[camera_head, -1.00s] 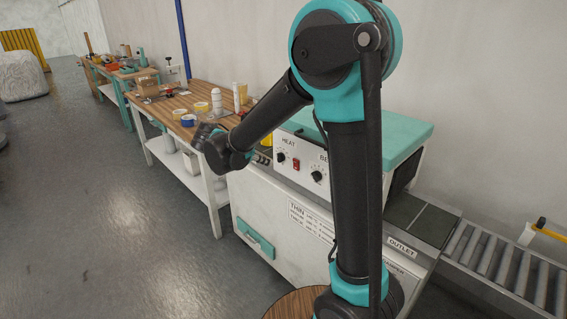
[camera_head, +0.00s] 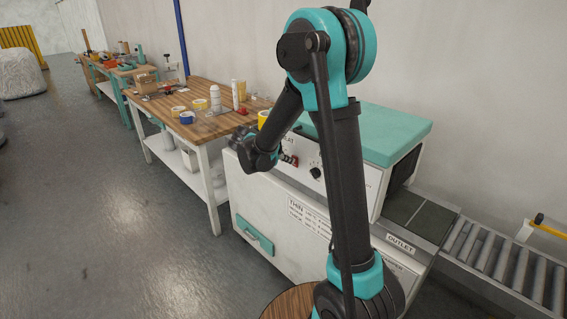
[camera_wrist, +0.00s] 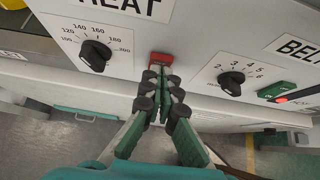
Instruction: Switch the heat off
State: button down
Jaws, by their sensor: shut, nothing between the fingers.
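The white front panel of the machine carries a HEAT label (camera_wrist: 125,5). A black heat dial (camera_wrist: 95,55) with a printed temperature scale is below it. My gripper (camera_wrist: 163,78) is shut and empty. Its fingertips are right at the lower edge of the red switch in the wrist view; I cannot tell whether they touch it. Which way the rocker is tipped is not clear. In the head view my arm covers part of the panel.
A second black dial (camera_wrist: 231,82) and a green switch (camera_wrist: 276,91) lie right of the fingers, near a BELT label (camera_wrist: 305,48). A wooden workbench (camera_head: 205,128) with tape rolls stands left of the machine. A roller conveyor (camera_head: 500,262) is at the right.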

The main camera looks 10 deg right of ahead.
jog(key=shift+w+d, duration=0.1)
jog(key=shift+w+d+r, duration=0.15)
jog(key=shift+d, duration=0.05)
dwell(0.4)
jog(key=shift+r, duration=0.1)
jog(key=shift+r, duration=0.7)
